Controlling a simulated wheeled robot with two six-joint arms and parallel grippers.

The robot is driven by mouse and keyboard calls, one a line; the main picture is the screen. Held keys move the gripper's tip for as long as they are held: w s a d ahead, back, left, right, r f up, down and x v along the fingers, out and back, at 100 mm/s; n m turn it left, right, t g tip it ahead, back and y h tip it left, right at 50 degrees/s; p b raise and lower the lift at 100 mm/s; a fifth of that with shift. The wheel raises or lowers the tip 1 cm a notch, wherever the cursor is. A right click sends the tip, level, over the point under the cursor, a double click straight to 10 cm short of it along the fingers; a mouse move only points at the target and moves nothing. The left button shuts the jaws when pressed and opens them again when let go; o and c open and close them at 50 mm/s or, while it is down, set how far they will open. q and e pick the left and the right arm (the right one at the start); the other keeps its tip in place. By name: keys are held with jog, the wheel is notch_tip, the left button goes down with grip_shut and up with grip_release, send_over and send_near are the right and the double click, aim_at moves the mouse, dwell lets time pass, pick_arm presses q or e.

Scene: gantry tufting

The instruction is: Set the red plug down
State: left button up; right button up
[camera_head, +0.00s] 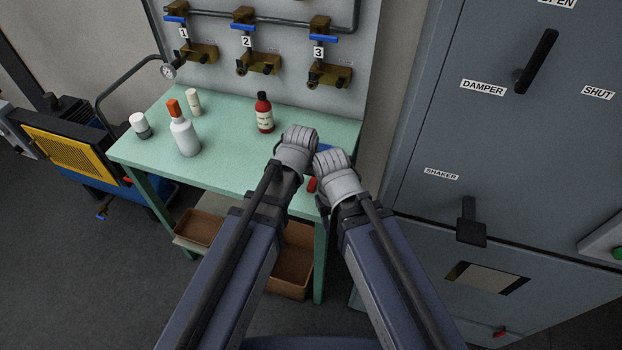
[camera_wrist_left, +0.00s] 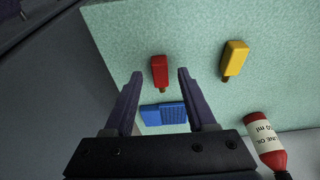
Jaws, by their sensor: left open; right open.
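The red plug (camera_wrist_left: 159,72) lies on the green tabletop in the left wrist view, with a brownish tip. It appears between the fingertips of my left gripper (camera_wrist_left: 160,76), which is open with a gap on either side of the plug. In the head view a small red part (camera_head: 311,185), probably the plug, shows between my arms near the table's front right. My left gripper (camera_head: 297,150) is over the table's right part there. My right gripper (camera_head: 337,175) is open, close beside and below it in the picture. The fingertips of both are hidden in the head view.
A yellow plug (camera_wrist_left: 234,60) and a blue piece (camera_wrist_left: 163,114) lie near the red plug. A red bottle (camera_head: 264,113) stands behind my left gripper. White bottles (camera_head: 184,135) stand on the left of the green table (camera_head: 230,165). A grey cabinet (camera_head: 440,130) rises at right.

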pick_arm(q)
jog(key=d+p+v, duration=0.1)
jog(key=p+v, duration=0.8)
jog(key=v, duration=0.1)
jog(key=shift+a+r, duration=0.15)
jog(key=shift+a, duration=0.35)
jog(key=s+a+f+g+y+b, duration=0.2)
jog(key=s+a+f+g, duration=0.1)
jog(key=s, duration=0.7)
jog(key=shift+s+a, duration=0.35)
jog(key=shift+a, duration=0.4)
jog(key=shift+f, duration=0.1)
